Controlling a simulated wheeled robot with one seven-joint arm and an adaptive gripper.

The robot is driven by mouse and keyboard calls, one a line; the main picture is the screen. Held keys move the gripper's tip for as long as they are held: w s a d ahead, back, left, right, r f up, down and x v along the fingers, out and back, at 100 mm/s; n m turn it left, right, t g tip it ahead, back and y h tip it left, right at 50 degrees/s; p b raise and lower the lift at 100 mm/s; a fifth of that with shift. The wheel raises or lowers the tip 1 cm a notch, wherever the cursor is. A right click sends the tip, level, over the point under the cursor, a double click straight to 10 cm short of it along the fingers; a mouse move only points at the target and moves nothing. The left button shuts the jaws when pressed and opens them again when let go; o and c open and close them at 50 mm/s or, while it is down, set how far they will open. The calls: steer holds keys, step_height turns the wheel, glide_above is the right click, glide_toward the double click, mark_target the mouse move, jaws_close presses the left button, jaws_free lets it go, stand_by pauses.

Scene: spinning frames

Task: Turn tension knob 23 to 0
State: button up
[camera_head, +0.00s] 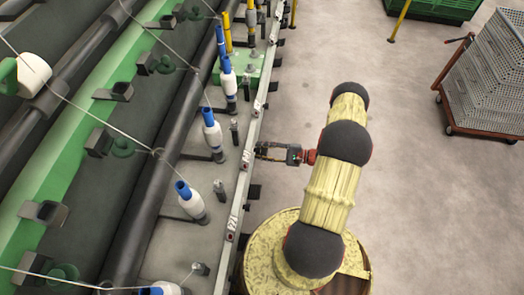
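My gripper (265,151) reaches left from the end of my arm to the long grey rail (224,248) of the spinning frame. Its fingertips are at the rail's right edge, beside a small numbered plate (246,160). The number there is too small to read surely. A lower plate (232,223) seems to read 24. I cannot make out the tension knob 23 itself; it may be hidden by the fingers. Whether the fingers touch anything, or are open or shut, cannot be told.
White bobbins with blue tops (190,202) stand in a row left of the rail. Thin yarns run across the green machine frame (62,152). A grey crate trolley (486,80) stands at the upper right, and a green crate (448,8) at the top. The floor between is clear.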

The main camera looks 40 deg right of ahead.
steer(key=shift+o, duration=0.8)
steer(key=v, duration=1.2)
